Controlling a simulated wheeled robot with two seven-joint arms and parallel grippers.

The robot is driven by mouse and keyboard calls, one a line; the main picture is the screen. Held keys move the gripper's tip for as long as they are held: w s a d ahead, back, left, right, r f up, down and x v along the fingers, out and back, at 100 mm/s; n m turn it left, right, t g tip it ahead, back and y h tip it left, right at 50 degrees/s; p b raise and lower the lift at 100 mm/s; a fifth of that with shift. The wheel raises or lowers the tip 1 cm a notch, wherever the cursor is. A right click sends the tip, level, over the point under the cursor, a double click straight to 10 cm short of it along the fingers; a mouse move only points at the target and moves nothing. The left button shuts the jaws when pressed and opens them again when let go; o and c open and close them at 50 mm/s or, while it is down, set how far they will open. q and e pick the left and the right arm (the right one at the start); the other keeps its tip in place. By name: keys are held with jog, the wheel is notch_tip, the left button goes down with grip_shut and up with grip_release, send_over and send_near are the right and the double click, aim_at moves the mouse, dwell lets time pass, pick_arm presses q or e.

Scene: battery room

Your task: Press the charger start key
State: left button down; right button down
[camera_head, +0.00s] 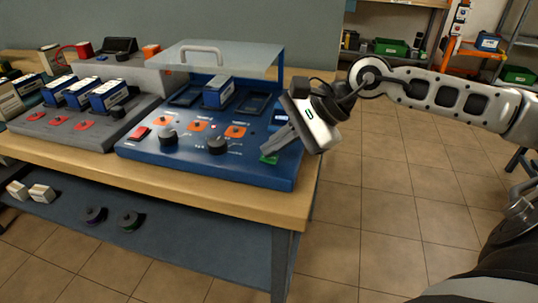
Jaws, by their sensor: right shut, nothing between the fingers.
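The blue charger (210,170) stands on the wooden bench, its clear lid (225,57) raised over the battery bays. A green key (269,159) sits at the right front of its sloped panel; I take it for the start key, though its label is unreadable. My right gripper (267,152) is shut and empty, pointing down-left, with its fingertips right at the green key and partly covering it. I cannot tell whether they touch it. My left gripper is not in view.
The panel also has a red switch (139,134), orange sockets and two black knobs, one (217,145) left of my fingers. One battery (218,92) sits in the charger. A grey unit (75,130) with several batteries stands left. The tiled floor at right is open.

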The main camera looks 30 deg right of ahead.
aim_at(275, 157)
jog(key=shift+r, duration=0.75)
jog(key=shift+r+p, duration=1.8)
jog(key=shift+r, duration=0.75)
